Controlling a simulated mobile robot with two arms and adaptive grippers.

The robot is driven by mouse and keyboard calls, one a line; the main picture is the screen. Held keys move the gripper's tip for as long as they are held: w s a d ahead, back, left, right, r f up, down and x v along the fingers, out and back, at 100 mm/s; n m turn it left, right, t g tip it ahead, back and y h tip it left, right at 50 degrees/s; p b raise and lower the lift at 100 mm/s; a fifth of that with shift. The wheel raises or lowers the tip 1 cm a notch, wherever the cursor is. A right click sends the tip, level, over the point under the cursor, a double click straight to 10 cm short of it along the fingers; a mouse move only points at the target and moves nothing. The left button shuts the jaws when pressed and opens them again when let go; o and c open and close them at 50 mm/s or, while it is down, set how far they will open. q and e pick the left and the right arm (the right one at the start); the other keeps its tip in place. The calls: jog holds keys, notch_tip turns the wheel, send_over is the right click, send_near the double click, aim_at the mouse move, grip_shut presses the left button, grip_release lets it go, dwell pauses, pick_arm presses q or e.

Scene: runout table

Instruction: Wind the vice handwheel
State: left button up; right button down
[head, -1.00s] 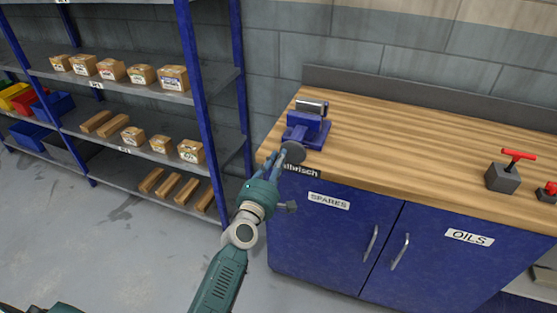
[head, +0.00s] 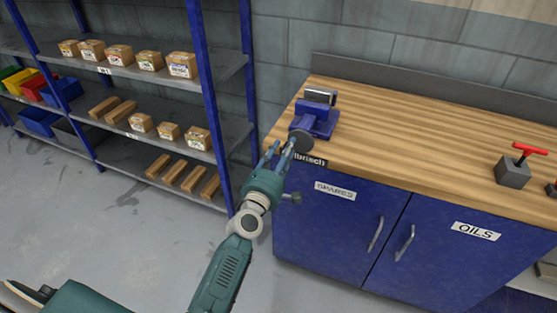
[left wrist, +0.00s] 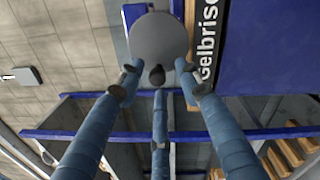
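The blue vice (head: 318,119) stands on the left end of the wooden bench top. Its round grey handwheel (head: 302,141) faces the bench's front left edge. In the left wrist view the handwheel (left wrist: 160,36) is a flat grey disc, with a dark knob (left wrist: 157,75) at its lower rim. My left gripper (head: 280,148) is just in front of and left of the wheel. Its three blue-grey fingers are spread and empty. In the left wrist view the left gripper's fingertips (left wrist: 158,92) lie around the knob without visibly closing on it. My right gripper is not in view.
The bench (head: 430,140) has blue cupboard doors below and a grey block with a red handle (head: 515,168) at right. Blue-framed shelving (head: 200,85) with boxes stands close at left.

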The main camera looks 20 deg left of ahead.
pick_arm(q)
jog(key=s, duration=1.1)
jog(key=shift+s+a+f, duration=0.2)
jog(key=shift+s+f, duration=0.05)
jog(key=shift+f, duration=0.05)
jog(key=s+d+f+m+g+h, duration=0.1)
jog(key=s+d+f+m+g, duration=0.2)
jog(key=f, duration=0.9)
jog(key=s+f+m+g, duration=0.2)
jog(key=f+m, duration=0.3)
jog(key=f, duration=0.6)
jog(key=s+d+f+m+g, duration=0.1)
jog(key=s+f+m+g, duration=0.15)
jog(key=s+f, duration=0.4)
jog(key=s+f+m+g, duration=0.2)
jog(key=s+f+m, duration=0.2)
jog(key=f, duration=0.6)
jog(key=s+a+f+m+g, duration=0.1)
jog(key=s+f+m+g, duration=0.1)
jog(key=s+f, duration=0.4)
jog(key=s+a+f+m+g+y, duration=0.1)
jog(key=s+f+m, duration=0.4)
jog(key=s, duration=1.1)
jog(key=s+a+f+m+g, duration=0.3)
jog(key=s+f+m+g, duration=0.1)
jog(key=s, duration=0.7)
notch_tip(320, 180, down, 3)
jog(key=shift+a+r+g, duration=0.2)
jog(key=shift+g, duration=0.35)
